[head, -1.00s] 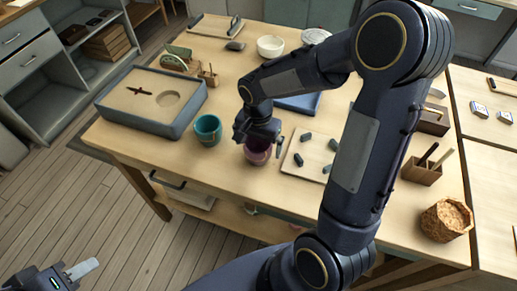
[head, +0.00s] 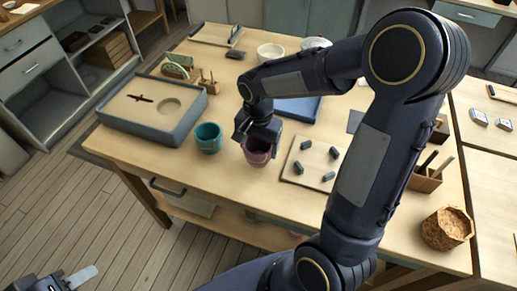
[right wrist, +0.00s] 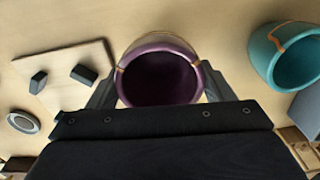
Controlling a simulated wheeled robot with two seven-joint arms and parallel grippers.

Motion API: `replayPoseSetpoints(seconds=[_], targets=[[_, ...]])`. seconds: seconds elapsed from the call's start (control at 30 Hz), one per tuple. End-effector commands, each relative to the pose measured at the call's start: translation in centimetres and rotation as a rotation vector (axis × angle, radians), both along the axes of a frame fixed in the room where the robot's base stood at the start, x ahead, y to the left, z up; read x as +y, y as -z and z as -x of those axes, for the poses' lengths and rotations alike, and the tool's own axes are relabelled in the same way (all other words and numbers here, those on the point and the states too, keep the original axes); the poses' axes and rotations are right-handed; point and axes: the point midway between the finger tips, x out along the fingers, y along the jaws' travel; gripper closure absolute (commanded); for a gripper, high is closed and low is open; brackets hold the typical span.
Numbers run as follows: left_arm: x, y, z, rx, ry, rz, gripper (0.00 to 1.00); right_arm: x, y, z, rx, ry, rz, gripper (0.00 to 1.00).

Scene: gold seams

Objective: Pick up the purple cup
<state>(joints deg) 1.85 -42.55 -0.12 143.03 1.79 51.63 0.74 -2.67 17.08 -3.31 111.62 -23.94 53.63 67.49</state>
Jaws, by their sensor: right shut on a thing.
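My left gripper (head: 76,279) is at the bottom left, away from the bench; only a pale fingertip part shows clearly.
A teal cup (head: 208,138) stands just left of the purple cup. A board (head: 311,166) with several dark pieces lies to the right. A grey-blue box (head: 140,121) is at the left.

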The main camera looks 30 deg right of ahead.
Motion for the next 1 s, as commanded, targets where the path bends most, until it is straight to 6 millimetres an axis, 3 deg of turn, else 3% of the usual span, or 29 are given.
replayPoseSetpoints(seconds=[0.37,0.5,0.7,1.0], targets=[[0.0,0.0,0.0,0.000,0.000,0.000,0.64,1.5,-6.7,5.1,-0.009,-0.002,-0.001,0.46],[0.0,0.3,0.0,0.000,0.000,0.000,0.64,2.5,-7.9,8.6,-0.007,-0.003,-0.001,0.46],[0.0,0.4,0.0,0.000,0.000,0.000,0.64,3.4,-9.4,11.9,-0.004,-0.001,0.001,0.46],[0.0,0.4,0.0,0.000,0.000,0.000,0.64,3.9,-10.1,13.5,-0.001,0.000,-0.001,0.46]])
